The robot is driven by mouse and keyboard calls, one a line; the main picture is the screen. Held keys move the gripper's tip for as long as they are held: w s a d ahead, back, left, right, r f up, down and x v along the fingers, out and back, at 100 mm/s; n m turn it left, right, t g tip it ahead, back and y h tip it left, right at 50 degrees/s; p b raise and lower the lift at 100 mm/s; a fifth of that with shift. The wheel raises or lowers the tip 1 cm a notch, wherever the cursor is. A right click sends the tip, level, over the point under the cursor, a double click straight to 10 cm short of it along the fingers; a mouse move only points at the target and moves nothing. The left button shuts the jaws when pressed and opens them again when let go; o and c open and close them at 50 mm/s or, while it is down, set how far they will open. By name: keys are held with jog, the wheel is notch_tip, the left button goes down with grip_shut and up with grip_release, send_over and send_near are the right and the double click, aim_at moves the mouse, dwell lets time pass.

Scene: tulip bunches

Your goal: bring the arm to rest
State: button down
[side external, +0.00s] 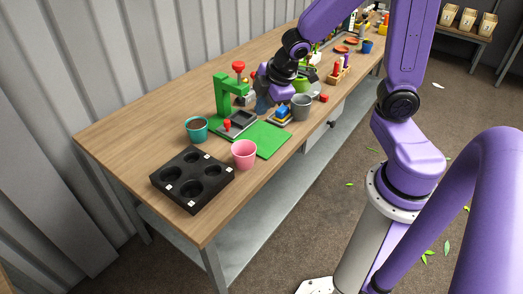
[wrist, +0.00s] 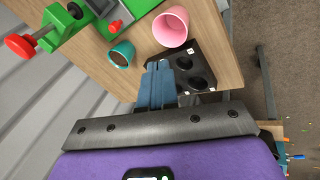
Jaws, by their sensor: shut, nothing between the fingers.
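My gripper (side external: 262,104) hangs over the workbench in the side external view, beside the green press stand (side external: 221,92). In the wrist view its blue fingers (wrist: 158,68) are together with nothing between them. The fingers point down toward the bench and appear apart from the pots. In the wrist view they cover part of the black tray (wrist: 207,60).
The black tray (side external: 172,194) with several round wells sits at the bench's near end. The pink pot (side external: 244,155), teal pot (side external: 197,130) and grey pot (side external: 301,107) stand near a green mat (side external: 268,140). Clutter fills the far bench. The bench's near left part is bare.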

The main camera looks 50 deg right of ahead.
jog(key=s+a+r+g, duration=0.1)
jog(key=s+a+g, duration=0.1)
jog(key=s, duration=0.8)
jog(key=s+a+r+g, duration=0.2)
jog(key=s+a, duration=0.1)
jog(key=s, duration=0.8)
jog(key=shift+r+g, duration=0.2)
jog(key=shift+g, duration=0.1)
